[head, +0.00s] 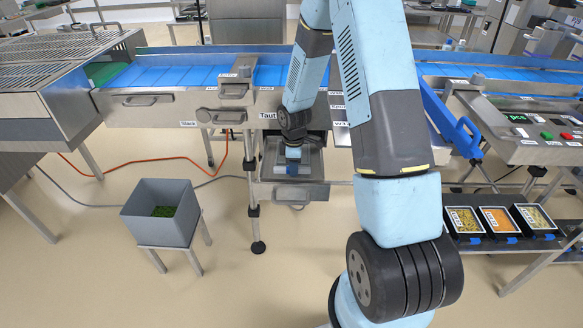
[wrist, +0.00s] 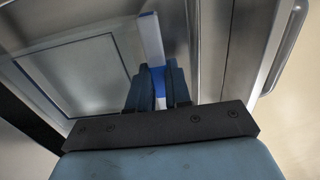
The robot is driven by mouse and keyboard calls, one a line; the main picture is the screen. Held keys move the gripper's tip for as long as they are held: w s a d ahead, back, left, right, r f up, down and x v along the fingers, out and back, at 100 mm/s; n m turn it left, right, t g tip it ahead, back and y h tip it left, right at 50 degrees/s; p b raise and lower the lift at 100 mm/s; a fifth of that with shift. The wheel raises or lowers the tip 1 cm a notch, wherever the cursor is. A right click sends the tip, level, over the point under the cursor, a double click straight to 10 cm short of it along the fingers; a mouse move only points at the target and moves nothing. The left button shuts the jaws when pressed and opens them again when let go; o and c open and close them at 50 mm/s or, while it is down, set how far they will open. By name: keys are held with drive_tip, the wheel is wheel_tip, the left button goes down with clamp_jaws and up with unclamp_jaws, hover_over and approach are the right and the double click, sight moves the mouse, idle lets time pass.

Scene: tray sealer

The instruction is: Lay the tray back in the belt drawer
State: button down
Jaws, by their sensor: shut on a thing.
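The belt drawer (head: 263,188) is pulled out below the blue belt, with its handle toward the front. My gripper (head: 292,166) points down over the drawer. The flat grey tray (wrist: 75,75) lies to the left of the fingers in that view, within the metal drawer walls. My gripper and arm hide part of the drawer in the head view. I cannot tell whether the tray touches the drawer bottom.
A grey bin (head: 160,225) with green bits stands on a stool at the left. Several filled trays (head: 500,222) sit on a low rack at the right. A control box (head: 535,135) is above them. An orange cable (head: 140,160) crosses the floor.

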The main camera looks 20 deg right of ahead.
drive_tip(key=c, duration=1)
unclamp_jaws()
drive_tip(key=c, duration=0.3)
drive_tip(key=shift+s+r, duration=0.1)
drive_tip(key=shift+r, duration=3.45)
